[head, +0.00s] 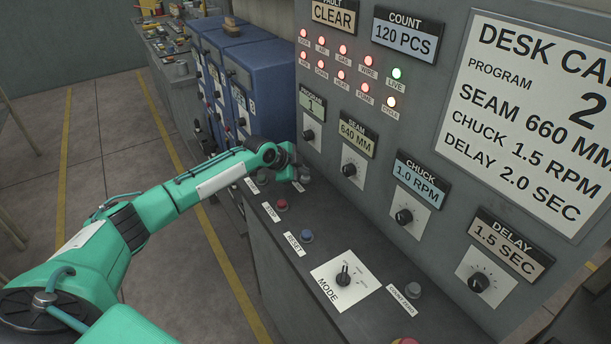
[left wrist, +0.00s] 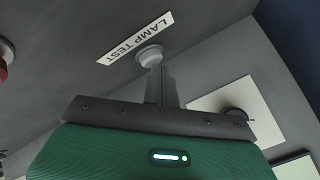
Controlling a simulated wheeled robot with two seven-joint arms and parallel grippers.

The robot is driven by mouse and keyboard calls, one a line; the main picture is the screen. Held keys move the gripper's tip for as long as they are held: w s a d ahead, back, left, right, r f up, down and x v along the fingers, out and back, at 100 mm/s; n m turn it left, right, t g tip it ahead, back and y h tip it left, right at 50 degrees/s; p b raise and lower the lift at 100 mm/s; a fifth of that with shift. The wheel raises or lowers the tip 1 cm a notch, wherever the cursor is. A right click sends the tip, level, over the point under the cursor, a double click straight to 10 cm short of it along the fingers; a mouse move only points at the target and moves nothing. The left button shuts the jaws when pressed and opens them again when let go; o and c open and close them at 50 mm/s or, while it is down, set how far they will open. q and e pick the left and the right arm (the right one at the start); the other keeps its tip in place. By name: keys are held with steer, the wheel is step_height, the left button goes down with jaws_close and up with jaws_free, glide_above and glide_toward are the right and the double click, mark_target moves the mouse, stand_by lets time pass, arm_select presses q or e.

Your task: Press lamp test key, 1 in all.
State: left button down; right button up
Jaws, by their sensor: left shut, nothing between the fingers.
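The lamp test key (left wrist: 149,54) is a round pale grey button beside its white LAMP TEST label (left wrist: 135,38). In the head view the key (head: 304,175) sits at the far end of the desk, by the upright panel. My left gripper (left wrist: 160,80) is shut and empty, with its fingertips right at the key, overlapping its edge in the wrist view. I cannot tell from the key itself whether it is pushed down. In the head view the gripper (head: 293,164) is partly hidden by its own wrist. My right gripper is not in view.
A red button (head: 282,204), a blue reset button (head: 307,236), the mode knob (head: 343,278) and a grey count reset button (head: 413,291) lie nearer on the desk. Dials (head: 349,170) line the panel close by.

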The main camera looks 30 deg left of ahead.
mark_target(302, 177)
arm_select(q)
steer(key=shift+r, duration=0.1)
steer(key=shift+r+p, duration=0.6)
steer(key=shift+r, duration=0.2)
steer(key=shift+r+p, duration=1.85)
steer(key=shift+r, duration=0.7)
steer(key=shift+f, duration=0.1)
